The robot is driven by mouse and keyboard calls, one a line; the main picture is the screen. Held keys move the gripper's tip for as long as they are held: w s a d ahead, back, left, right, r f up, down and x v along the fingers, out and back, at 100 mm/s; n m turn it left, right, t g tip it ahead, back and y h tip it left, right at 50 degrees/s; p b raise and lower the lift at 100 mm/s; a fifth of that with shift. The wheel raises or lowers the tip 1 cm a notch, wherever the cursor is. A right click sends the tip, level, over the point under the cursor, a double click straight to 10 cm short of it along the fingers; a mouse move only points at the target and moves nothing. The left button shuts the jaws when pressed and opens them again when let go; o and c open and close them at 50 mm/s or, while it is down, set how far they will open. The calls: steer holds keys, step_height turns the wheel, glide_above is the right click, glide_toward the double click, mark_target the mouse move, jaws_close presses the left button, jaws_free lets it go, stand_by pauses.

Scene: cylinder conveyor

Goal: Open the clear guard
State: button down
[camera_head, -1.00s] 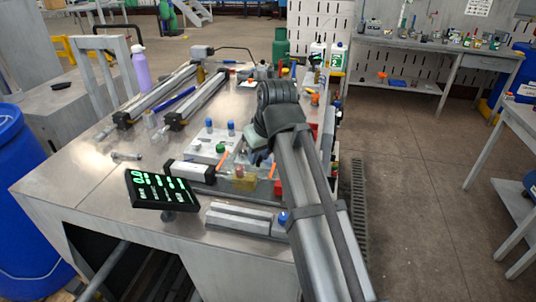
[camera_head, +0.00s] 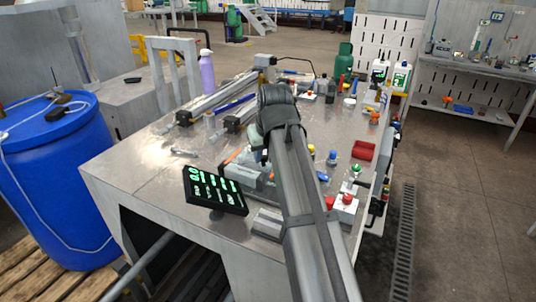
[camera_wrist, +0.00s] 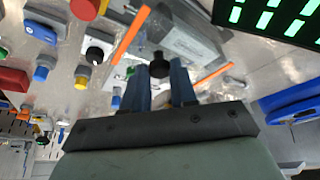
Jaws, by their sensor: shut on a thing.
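The clear guard (camera_wrist: 143,42) shows in the wrist view as a see-through panel with orange edge strips. A dark round knob (camera_wrist: 158,66) stands between the blue fingers of my gripper (camera_wrist: 159,78), which is shut on it. Whether the guard is lifted or lying flat I cannot tell. In the head view my arm hides most of the guard; one orange strip (camera_head: 233,155) shows left of the arm.
A display with green digits (camera_head: 215,190) stands left of my arm. Several coloured buttons, a red tray (camera_head: 363,150) and a red button box (camera_head: 345,205) lie to the right. The table's front left (camera_head: 135,165) is clear.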

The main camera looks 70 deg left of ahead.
steer(key=c, duration=0.9)
jaws_free()
steer(key=v, duration=1.4)
steer(key=shift+f, duration=0.15)
